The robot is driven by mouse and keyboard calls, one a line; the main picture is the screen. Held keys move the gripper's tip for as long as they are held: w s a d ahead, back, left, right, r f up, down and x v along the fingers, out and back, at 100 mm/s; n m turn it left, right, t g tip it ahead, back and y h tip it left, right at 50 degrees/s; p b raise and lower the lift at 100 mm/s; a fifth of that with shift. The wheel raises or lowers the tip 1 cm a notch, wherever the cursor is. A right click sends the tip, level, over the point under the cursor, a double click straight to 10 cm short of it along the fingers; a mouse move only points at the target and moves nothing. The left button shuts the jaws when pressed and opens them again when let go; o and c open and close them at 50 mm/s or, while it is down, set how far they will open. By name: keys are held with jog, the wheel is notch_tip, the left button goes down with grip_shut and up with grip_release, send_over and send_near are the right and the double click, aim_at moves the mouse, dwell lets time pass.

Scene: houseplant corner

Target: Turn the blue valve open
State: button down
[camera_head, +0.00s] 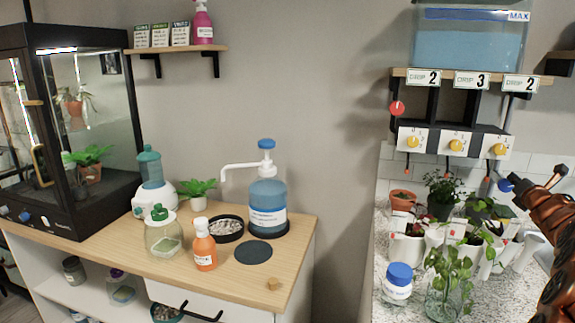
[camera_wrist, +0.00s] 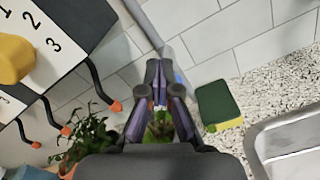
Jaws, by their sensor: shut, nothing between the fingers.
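The blue valve (camera_head: 505,185) is a small blue handle at the right, below the dispenser unit and just left of my gripper. In the wrist view a sliver of blue (camera_wrist: 179,78) shows beside the right fingertip, at the end of a grey pipe (camera_wrist: 178,52); most of it is hidden by the fingers. My gripper (camera_head: 517,181) comes in from the right with its fingertips close to the valve. In the wrist view my gripper (camera_wrist: 157,78) is shut and empty. I cannot tell whether the fingers touch the valve.
Potted plants (camera_head: 440,190) crowd the speckled counter below. The dispenser panel with yellow knobs (camera_head: 456,145) is above left, with orange-tipped spouts (camera_wrist: 115,106). A green-yellow sponge (camera_wrist: 218,105) and a sink (camera_wrist: 290,140) lie to the right in the wrist view.

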jog(key=shift+f+b, duration=0.25)
jog(key=shift+b, duration=0.15)
dwell(0.4)
jog(key=shift+s+d+f+b, duration=0.15)
jog(key=shift+d+b, duration=0.2)
jog(key=shift+b, duration=0.55)
jog(key=shift+r, duration=0.2)
jog(key=b+v, duration=0.4)
jog(key=v, duration=0.2)
jog(key=shift+d+r, duration=0.15)
jog(key=shift+r, duration=0.15)
